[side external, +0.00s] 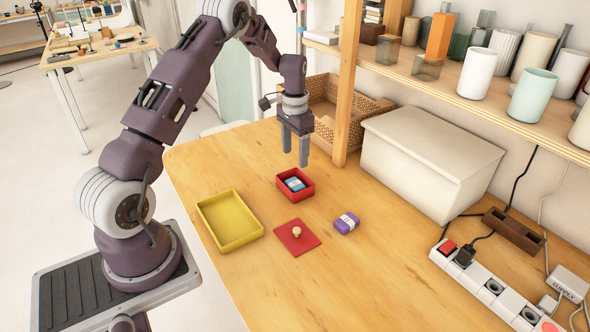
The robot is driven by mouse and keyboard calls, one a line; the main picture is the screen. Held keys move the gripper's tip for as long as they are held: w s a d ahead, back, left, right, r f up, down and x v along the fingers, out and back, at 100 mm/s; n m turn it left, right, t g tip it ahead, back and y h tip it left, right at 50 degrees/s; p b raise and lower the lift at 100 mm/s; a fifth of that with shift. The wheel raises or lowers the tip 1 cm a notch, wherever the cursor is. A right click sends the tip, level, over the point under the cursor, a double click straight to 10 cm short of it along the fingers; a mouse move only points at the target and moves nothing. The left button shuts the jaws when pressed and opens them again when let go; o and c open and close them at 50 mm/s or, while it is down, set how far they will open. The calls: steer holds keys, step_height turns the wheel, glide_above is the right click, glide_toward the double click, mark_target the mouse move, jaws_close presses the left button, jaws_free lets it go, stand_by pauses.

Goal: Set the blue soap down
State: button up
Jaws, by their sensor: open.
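The blue soap (294,184), with a pale label band, lies inside a small red box (308,191) that has no lid on it. My gripper (295,159) is open and empty, above and just behind the red box, fingers pointing down. It appears apart from the soap. A flat red lid (304,242) with a light round knob lies on the table in front of the box. A purple soap (346,223) with a pale label lies on the table right of the lid. A shallow yellow tray (247,240) sits empty to the left.
A wooden shelf post (349,80) stands close right of my gripper. A large lidded white box (428,160), a woven basket (325,100) and a power strip (492,288) are along the back and right.

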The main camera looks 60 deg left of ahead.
steer(key=s+d+r+t, duration=0.1)
steer(key=s+d+r, duration=0.4)
steer(key=d+r, duration=0.45)
steer(key=s+d+r+t, duration=0.2)
steer(key=s+d+r, duration=0.3)
steer(key=r, duration=0.7)
steer(key=s+d+t, duration=0.1)
steer(key=s+d, duration=0.4)
steer(key=s, duration=0.4)
steer(key=s+d+t, duration=0.1)
steer(key=s+d, duration=0.3)
steer(key=s, duration=0.5)
steer(key=shift+s+d+r+t, duration=0.3)
steer(key=shift+d+r, duration=0.1)
